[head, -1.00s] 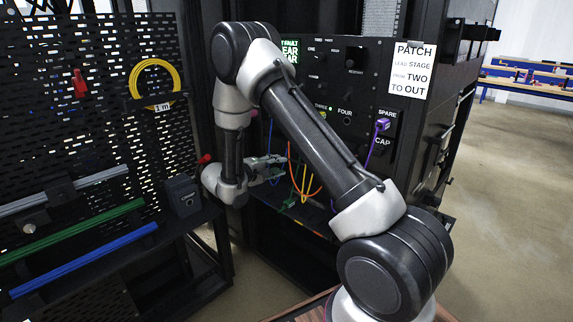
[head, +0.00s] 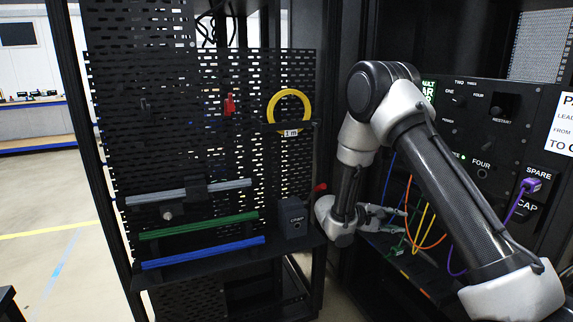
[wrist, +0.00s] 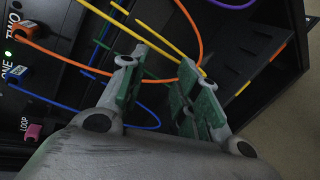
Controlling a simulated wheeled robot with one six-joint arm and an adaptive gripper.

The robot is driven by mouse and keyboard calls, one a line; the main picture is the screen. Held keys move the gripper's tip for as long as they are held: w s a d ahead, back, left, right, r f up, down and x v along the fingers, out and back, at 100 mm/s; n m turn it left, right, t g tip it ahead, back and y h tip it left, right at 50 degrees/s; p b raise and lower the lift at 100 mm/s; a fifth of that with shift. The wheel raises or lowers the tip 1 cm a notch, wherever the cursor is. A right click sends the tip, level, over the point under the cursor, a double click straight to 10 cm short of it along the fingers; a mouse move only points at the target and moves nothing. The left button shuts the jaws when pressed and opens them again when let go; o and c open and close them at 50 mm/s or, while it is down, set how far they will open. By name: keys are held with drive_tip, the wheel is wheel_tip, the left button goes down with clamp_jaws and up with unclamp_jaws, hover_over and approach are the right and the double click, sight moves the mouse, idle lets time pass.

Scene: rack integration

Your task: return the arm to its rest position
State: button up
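My gripper (wrist: 162,92) shows in the wrist view with its two green-padded fingers apart and nothing clearly held between them. Yellow and orange cables cross just beyond the fingertips; I cannot tell whether they touch. In the head view my gripper (head: 378,216) is in front of the lower part of the rack panel (head: 470,115), beside the hanging cables. My arm is bent, reaching down from its raised elbow to the gripper, and it hides part of the panel.
A purple plug (head: 530,186) sits at SPARE. An orange cable (wrist: 90,66), a yellow cable (wrist: 160,42) and a blue cable (wrist: 60,104) hang near the gripper. A perforated board (head: 190,120) with a yellow coil (head: 271,108) stands left. Open floor (head: 45,210) lies far left.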

drive_tip(key=s+d+r+m+g+y, duration=0.1)
drive_tip(key=s+r+g+y, duration=0.25)
drive_tip(key=s, duration=0.55)
drive_tip(key=s+d+r+m+g+y, duration=0.1)
drive_tip(key=s+r+g+y, duration=0.25)
drive_tip(key=s, duration=0.65)
drive_tip(key=s+a+r+m+t+y, duration=0.3)
drive_tip(key=s+r+t+y, duration=0.4)
drive_tip(key=s+r, duration=0.8)
drive_tip(key=shift+r+m+t, duration=0.7)
drive_tip(key=shift+r+m, duration=0.1)
drive_tip(key=shift+r, duration=0.05)
